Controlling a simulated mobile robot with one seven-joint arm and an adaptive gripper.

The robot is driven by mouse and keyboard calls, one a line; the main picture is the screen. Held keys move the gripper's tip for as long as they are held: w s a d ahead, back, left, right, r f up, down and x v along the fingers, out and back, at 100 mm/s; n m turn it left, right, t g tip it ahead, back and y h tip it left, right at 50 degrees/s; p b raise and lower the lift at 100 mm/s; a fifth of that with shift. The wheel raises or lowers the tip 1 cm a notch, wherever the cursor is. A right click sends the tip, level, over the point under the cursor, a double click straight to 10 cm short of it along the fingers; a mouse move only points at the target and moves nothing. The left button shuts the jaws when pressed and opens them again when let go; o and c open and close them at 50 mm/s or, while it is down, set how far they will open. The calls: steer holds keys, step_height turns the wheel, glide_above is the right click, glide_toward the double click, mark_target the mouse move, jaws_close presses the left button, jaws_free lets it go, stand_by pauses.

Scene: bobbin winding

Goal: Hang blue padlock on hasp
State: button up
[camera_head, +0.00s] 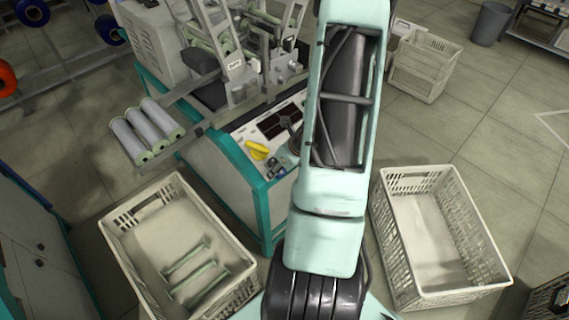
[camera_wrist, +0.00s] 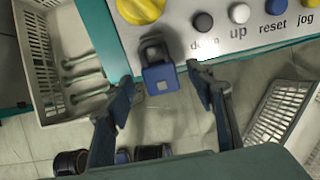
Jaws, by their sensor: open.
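In the wrist view, the blue padlock (camera_wrist: 161,79) sits at the front edge of the light grey control panel, its body toward me. A dark loop, seemingly its shackle (camera_wrist: 152,48), shows above the body. I cannot make out the hasp separately, nor whether the shackle passes through it. My gripper (camera_wrist: 160,80) is open, with one finger on each side of the padlock and a visible gap on both sides. In the head view my arm hides the gripper, and I cannot pick out the padlock.
The panel has a yellow knob (camera_head: 256,150) and a row of push buttons (camera_wrist: 239,13) right of the padlock. A crate holding bobbins (camera_head: 146,208) stands left of the machine (camera_head: 225,165); an empty crate (camera_head: 440,291) stands right. White spools (camera_head: 147,130) stick out left.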

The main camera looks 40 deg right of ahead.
steer(key=v, duration=1.1)
steer(key=shift+s+r, duration=0.25)
steer(key=shift+r, duration=0.1)
